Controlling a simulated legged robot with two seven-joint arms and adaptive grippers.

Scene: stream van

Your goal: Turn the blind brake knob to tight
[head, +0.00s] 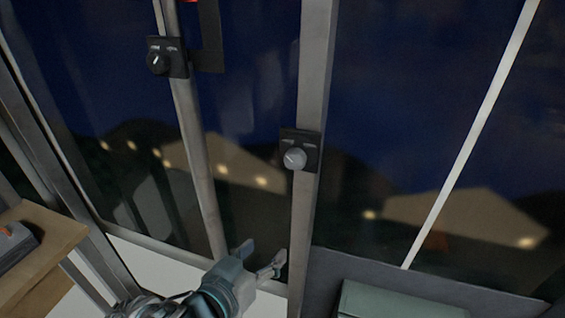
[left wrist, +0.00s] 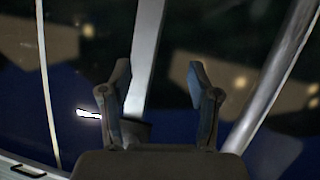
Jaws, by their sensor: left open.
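Two knobs on dark square plates are mounted on window posts in the head view. One has a grey knob (head: 295,158) on the middle post. The other has a black knob (head: 158,63) on the post further left. The plate markings are too small to read, so I cannot tell which is the blind brake knob. My left gripper (head: 262,257) is open and empty, below the grey knob and apart from it. In the left wrist view its two fingers (left wrist: 160,82) stand apart, with a pale post behind them. My right gripper is not in view.
Metal window posts (head: 314,75) stand before dark glass with small lights beyond. A wooden shelf (head: 48,245) with a grey and red item is at lower left. A grey-green box (head: 390,302) is at lower right. The space before the glass looks free.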

